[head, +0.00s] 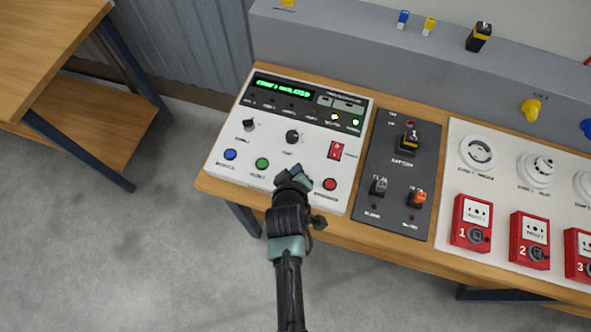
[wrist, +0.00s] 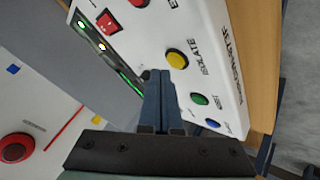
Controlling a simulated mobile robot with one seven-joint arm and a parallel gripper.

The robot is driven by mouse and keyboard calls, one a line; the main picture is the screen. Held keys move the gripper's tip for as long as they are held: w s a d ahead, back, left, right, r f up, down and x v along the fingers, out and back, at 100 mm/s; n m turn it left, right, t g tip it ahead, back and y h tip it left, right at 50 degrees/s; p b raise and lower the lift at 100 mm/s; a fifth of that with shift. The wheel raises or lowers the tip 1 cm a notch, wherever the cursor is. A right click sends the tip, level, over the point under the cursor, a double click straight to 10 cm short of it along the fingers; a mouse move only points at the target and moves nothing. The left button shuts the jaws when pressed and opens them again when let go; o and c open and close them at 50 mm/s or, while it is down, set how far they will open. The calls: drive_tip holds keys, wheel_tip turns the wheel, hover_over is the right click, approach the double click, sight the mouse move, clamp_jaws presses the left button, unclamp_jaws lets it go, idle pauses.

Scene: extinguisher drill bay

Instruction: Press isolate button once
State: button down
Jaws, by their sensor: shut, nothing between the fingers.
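The yellow isolate button (wrist: 177,58) sits on the white control panel (wrist: 215,60) in the wrist view, with lettering beside it. My gripper (wrist: 165,77) is shut and empty, its fingertips close to the yellow button's near edge. I cannot tell whether they touch it. In the head view my gripper (head: 293,174) is over the lower part of the panel (head: 230,168), between the green button (head: 262,163) and the red button (head: 330,184). The yellow button is hidden behind my gripper there.
A blue button (head: 230,154) is left of the green one.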

drive_tip(key=shift+r+p, duration=2.2)
drive_tip(key=shift+r, duration=0.3)
